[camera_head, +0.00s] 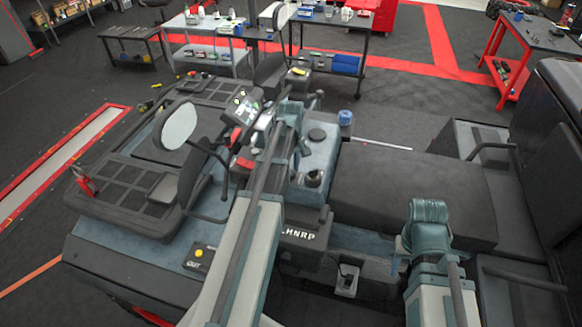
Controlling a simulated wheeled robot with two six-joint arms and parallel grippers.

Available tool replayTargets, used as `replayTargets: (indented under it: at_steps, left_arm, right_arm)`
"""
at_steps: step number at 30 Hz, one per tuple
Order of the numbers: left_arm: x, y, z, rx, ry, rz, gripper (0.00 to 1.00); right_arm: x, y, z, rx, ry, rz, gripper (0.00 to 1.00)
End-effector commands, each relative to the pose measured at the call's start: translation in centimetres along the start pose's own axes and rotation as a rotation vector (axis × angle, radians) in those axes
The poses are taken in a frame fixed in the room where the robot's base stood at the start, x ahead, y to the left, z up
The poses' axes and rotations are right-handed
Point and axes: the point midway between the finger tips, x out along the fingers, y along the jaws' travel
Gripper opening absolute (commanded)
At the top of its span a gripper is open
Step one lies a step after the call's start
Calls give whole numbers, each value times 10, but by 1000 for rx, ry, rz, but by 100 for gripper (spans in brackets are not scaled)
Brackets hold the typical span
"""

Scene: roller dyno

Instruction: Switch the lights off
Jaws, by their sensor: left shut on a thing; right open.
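The vehicle's display (243,106) sits on the steering column, with dark handlebar parts (212,150) and a red part (236,138) beside it. My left arm reaches up across the vehicle. Its gripper (264,121) is at the controls just right of the display, shut on a small part of them; the fingers hide which part. My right gripper (428,212) is over the right side of the vehicle, beside the seat; its fingers are hardly visible, and it is apart from the controls. I cannot make out a light switch or whether the lights are on.
A round mirror (175,126) stands left of the handlebar. A yellow button (199,253) is on the near left body. The dark seat (415,192) lies right of my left arm. Carts (207,54) and a red-legged table (535,45) stand behind on open floor.

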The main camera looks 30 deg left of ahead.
Motion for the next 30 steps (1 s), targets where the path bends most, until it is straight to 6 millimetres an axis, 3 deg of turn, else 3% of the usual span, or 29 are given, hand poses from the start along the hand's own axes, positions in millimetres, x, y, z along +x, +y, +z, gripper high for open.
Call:
replayTargets:
  at_steps: [30]
  left_arm:
    - [0,0,0,688,0,0,0]
  right_arm:
    - [0,0,0,0,0,0,50]
